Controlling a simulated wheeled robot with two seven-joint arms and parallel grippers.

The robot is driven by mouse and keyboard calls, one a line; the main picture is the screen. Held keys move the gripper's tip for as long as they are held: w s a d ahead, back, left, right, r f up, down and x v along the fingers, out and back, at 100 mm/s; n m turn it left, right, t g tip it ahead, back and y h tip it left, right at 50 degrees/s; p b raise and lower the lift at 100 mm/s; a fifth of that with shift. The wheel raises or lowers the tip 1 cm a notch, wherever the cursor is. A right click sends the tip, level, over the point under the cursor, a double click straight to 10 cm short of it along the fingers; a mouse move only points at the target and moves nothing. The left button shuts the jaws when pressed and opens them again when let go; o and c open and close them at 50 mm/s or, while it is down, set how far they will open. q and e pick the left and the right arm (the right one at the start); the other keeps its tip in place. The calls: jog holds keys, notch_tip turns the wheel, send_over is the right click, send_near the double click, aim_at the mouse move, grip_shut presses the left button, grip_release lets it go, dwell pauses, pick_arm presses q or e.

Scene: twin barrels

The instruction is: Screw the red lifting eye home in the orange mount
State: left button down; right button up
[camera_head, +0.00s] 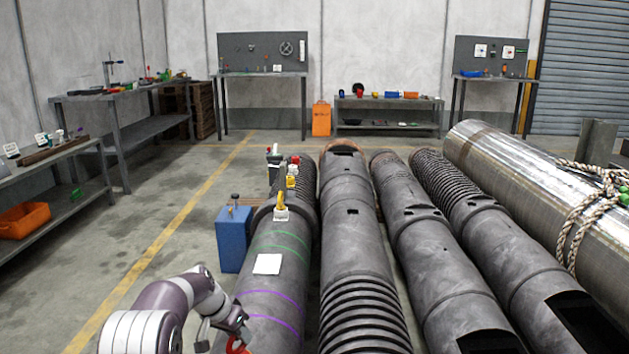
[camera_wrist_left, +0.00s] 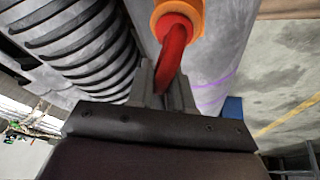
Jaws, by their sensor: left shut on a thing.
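The red lifting eye (camera_wrist_left: 174,48) shows large in the left wrist view. Its upper end meets the orange mount (camera_wrist_left: 196,14), a round collar on the grey barrel, cut by the top edge. My left gripper (camera_wrist_left: 163,82) is shut on the eye's near part, with a finger on each side. How deep the eye sits in the mount is hidden. In the head view my left gripper (camera_head: 222,334) is at the bottom edge, low by the left barrel (camera_head: 262,315). A bit of the red eye (camera_head: 238,346) shows there. My right gripper is not in view.
A white sheet (camera_head: 267,264) and several small fittings lie along the left barrel's top. A blue box (camera_head: 233,240) stands at its left. A ribbed barrel (camera_head: 358,300) lies close on the right. Open floor (camera_head: 150,230) is to the left.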

pick_arm(q)
jog(key=shift+m+g+h, duration=0.3)
jog(key=shift+m+g, duration=0.1)
jog(key=shift+m, duration=0.7)
jog(key=c, duration=0.9)
grip_release()
jog(key=shift+c, duration=0.2)
